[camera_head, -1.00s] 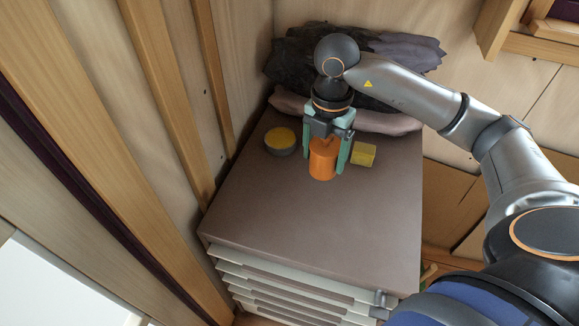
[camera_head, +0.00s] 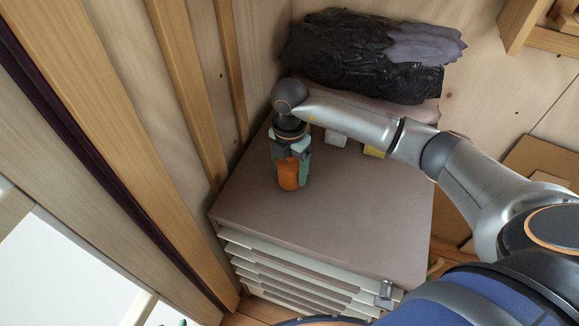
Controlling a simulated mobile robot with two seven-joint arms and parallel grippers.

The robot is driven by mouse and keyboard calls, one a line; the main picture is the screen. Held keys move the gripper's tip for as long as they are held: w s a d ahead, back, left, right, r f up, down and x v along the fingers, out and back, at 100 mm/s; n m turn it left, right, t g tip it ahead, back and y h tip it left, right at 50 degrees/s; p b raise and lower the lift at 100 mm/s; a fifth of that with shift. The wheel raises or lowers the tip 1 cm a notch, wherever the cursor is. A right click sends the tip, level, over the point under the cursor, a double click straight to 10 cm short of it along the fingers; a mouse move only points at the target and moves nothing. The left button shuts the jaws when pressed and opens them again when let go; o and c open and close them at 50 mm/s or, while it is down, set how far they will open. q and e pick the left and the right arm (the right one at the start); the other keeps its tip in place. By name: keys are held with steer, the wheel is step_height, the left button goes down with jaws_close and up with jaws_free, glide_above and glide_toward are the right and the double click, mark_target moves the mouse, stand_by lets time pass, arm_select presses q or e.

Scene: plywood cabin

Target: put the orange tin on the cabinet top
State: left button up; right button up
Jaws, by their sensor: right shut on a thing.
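The orange tin (camera_head: 287,176) is upright at the left part of the cabinet top (camera_head: 330,225). My right gripper (camera_head: 291,170) is above and around it, with its fingers shut on the tin's sides. I cannot tell whether the tin's base touches the top or is slightly above it. My left gripper is not in view.
A yellow block (camera_head: 373,152) stands at the back of the top, partly behind my right arm. A pale object (camera_head: 335,138) shows beside it. Dark crumpled fabric (camera_head: 360,55) lies behind. A plywood wall borders the left; the front of the top is clear.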

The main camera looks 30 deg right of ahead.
steer(key=o, duration=1.4)
steer(key=shift+f, duration=0.1)
step_height(320, 180, up, 12)
steer(key=shift+r, duration=0.2)
